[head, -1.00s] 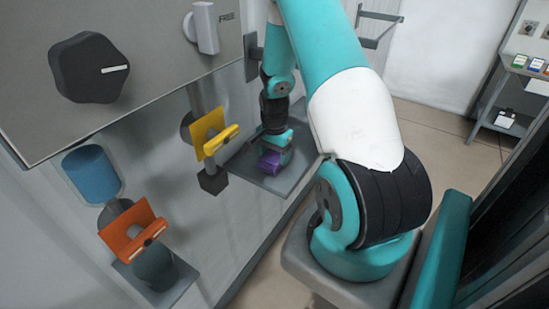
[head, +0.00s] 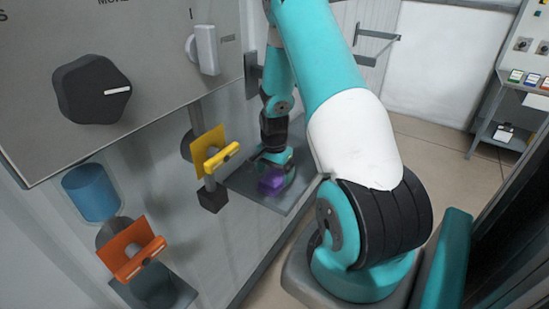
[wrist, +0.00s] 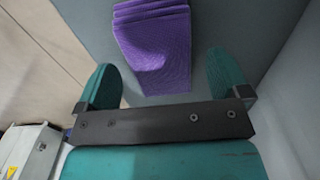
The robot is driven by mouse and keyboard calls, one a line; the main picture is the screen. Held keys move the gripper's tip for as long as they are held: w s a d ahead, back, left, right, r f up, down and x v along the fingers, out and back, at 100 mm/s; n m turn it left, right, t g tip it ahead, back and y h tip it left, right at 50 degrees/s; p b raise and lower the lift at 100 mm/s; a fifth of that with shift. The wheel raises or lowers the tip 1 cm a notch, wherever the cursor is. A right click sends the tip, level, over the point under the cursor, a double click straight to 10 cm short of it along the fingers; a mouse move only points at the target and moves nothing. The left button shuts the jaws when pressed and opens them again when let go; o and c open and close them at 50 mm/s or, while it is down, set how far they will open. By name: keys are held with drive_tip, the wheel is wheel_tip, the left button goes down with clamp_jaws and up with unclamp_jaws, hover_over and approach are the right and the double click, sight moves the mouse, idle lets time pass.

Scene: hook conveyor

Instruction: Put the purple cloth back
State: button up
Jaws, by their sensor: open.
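The purple cloth (head: 271,185) sits on a grey shelf (head: 290,197) at the foot of the panel, in the middle of the head view. In the wrist view the cloth (wrist: 155,45) is folded or ridged at its far end and lies on a grey surface. My gripper (head: 273,172) is low over the shelf, right at the cloth. In the wrist view my gripper (wrist: 163,76) is open, with one teal finger on each side of the cloth's near end and gaps between fingers and cloth. The head view partly hides the contact.
A yellow hook piece (head: 214,155) and an orange one (head: 132,250) stick out from the panel, left of my arm. A blue cylinder (head: 91,192) and a black knob (head: 91,89) are farther left. A rack (head: 505,135) stands at right. Floor shows beyond the shelf.

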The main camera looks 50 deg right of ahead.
sight(274, 177)
wheel_tip(274, 177, up, 10)
drive_tip(key=b, duration=0.2)
drive_tip(key=shift+r, duration=0.1)
